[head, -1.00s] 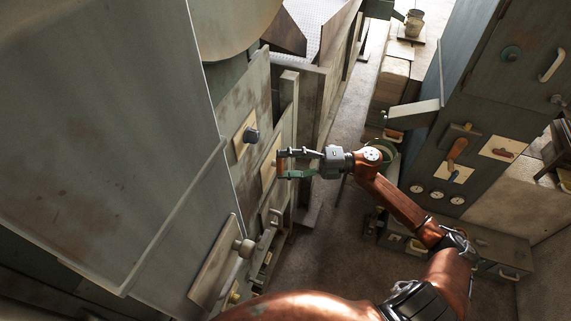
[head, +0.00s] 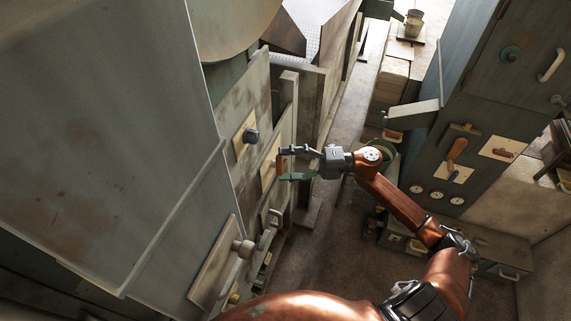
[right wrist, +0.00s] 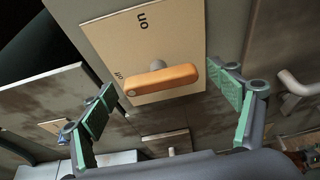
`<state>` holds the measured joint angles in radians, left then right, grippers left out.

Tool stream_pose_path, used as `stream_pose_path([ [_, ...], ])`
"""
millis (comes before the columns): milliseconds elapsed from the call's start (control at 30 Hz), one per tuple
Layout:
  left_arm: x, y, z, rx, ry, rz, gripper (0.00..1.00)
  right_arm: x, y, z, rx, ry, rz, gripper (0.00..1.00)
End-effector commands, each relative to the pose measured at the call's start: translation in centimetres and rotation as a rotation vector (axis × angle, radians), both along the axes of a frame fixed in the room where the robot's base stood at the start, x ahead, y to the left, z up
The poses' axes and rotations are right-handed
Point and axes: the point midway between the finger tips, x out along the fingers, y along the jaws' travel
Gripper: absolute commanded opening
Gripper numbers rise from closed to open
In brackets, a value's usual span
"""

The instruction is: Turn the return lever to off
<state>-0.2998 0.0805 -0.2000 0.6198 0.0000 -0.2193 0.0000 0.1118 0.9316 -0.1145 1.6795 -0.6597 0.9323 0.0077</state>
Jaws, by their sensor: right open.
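The return lever is an orange handle (right wrist: 162,79) on a beige plate (right wrist: 160,35) in the right wrist view. It lies nearly crosswise there, with its left end slightly lower. Upside-down lettering reading "on" is on the plate; a second, smaller mark at the left is hard to read. In the head view the orange handle (head: 279,164) shows at the fingertips. My right gripper (head: 283,163) is open, one finger on each side of the handle. In the right wrist view the open fingers (right wrist: 160,78) flank the handle with gaps. My left gripper is not in view.
A dark knob (head: 250,135) on another plate is beside the lever. A large grey handle (head: 243,249) juts from the nearer panel. A grey cabinet (head: 470,120) with levers and gauges stands at the right. Clear floor (head: 310,260) lies between.

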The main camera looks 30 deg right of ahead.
Motion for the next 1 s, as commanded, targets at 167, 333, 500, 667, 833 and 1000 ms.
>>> stream_pose_path([
  [167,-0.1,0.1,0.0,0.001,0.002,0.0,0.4,-0.4,-1.0,0.0,0.0,0.001,-0.001,0.83],
  [333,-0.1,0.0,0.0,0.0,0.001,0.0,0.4,-1.8,-3.9,-0.1,-0.001,0.005,-0.003,0.83],
  [500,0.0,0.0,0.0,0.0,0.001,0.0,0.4,-3.3,-7.1,-0.1,-0.001,0.004,-0.003,0.83],
  [667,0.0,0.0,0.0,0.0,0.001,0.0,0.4,-4.5,-9.5,-0.1,-0.001,0.003,-0.003,0.83],
  [833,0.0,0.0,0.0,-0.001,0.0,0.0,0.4,-5.1,-10.7,0.0,-0.001,0.0,-0.002,0.83],
  [1000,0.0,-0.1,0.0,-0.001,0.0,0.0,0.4,-5.2,-10.9,0.1,0.0,0.0,-0.001,0.83],
])
